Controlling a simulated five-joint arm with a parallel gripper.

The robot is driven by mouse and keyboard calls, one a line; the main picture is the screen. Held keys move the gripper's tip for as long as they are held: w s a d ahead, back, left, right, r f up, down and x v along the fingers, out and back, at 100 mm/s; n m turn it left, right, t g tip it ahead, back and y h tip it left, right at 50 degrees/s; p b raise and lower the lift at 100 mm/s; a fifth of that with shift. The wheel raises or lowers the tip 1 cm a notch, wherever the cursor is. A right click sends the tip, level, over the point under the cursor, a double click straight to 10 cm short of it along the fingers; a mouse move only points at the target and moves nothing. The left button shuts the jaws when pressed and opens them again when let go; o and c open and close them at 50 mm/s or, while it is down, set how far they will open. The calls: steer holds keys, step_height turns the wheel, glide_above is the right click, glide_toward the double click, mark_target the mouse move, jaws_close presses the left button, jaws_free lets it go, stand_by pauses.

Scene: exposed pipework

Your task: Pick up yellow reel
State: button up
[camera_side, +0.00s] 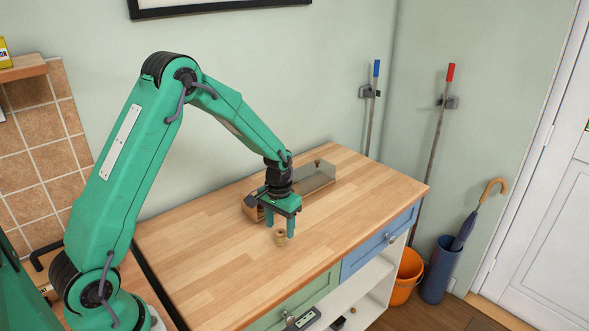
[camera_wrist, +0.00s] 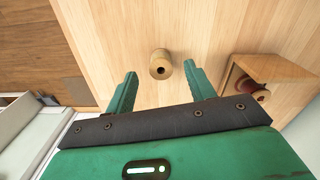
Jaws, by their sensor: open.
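The yellow reel (camera_side: 281,238) is a small tan-yellow spool standing on the wooden worktop. In the wrist view the reel (camera_wrist: 161,64) shows a dark centre hole and lies ahead of the fingertips, roughly midway between them. My gripper (camera_side: 280,232) is green with its two fingers pointing down, open and empty. In the side view its fingers are close beside the reel. In the wrist view my gripper (camera_wrist: 160,72) has its fingers spread wider than the reel. I cannot tell whether a finger touches it.
In the wrist view the box (camera_wrist: 275,72) is at the right, with a reddish round thing (camera_wrist: 250,87) inside. The worktop's front and left are clear.

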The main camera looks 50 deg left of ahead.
mark_target(280, 234)
steer(key=shift+a+f, duration=0.1)
steer(key=shift+f, duration=1.75)
steer(key=shift+c, duration=0.2)
steer(key=c, duration=1)
